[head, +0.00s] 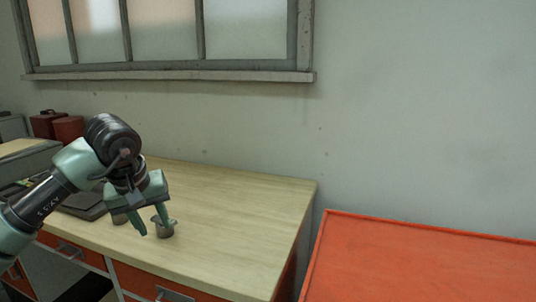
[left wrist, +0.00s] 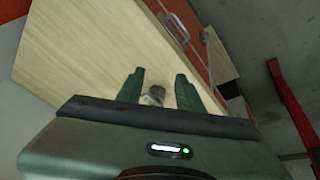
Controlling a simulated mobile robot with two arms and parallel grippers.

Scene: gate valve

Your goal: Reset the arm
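My left gripper (head: 154,224) hangs over the wooden desk top (head: 235,210) with its fingers pointing down. The fingers are apart in the left wrist view (left wrist: 159,84). A small grey-brown metal piece (head: 165,230) stands on the desk by the right fingertip in the head view. A small piece also shows between the fingers in the left wrist view (left wrist: 155,95); I cannot tell whether it touches them. A second small piece (head: 119,218) is partly hidden behind the gripper. My right gripper is out of view.
A dark flat item (head: 82,204) lies on the desk left of the gripper. Red boxes (head: 68,129) stand at the back left. An orange-red cabinet (head: 420,262) stands right of the desk, past a gap. The right half of the desk is clear.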

